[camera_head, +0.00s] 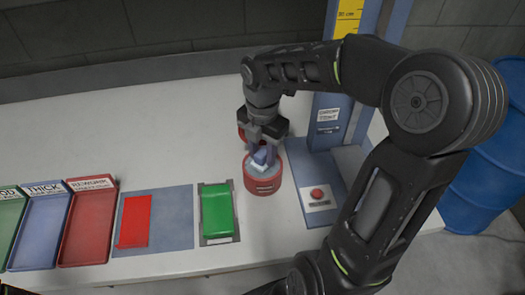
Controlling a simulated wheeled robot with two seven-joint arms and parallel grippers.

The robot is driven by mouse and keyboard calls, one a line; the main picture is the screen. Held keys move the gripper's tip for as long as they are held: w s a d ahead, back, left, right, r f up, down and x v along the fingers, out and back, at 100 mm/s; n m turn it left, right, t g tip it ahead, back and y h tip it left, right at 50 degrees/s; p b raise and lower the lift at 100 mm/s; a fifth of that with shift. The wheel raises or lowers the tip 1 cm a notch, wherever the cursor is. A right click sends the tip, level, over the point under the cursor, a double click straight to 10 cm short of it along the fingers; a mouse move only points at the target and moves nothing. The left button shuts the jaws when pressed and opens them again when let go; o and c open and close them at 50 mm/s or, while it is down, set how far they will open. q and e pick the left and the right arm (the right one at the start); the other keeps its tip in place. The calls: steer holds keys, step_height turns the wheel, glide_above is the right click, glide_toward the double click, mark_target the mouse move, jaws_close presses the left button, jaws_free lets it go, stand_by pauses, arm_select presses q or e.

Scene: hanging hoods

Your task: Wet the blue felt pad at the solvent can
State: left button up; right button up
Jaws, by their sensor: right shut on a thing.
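The solvent can (264,184) is a short red can with a grey top and a pale label, standing on the white table. My right gripper (262,146) points down directly above the can and is shut on the blue felt pad (263,158). The pad is at the can's top; I cannot tell whether it touches it. My right arm comes in from the right. My left gripper is not in view.
Green, blue THICK (38,232) and red REWORK (88,228) trays stand at left. A red piece (134,221) lies on a grey mat (178,230). A green block (217,212) sits in a holder.

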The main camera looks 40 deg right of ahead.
mark_target(263, 152)
steer(key=shift+r+p, duration=2.35)
steer(key=shift+r, duration=0.7)
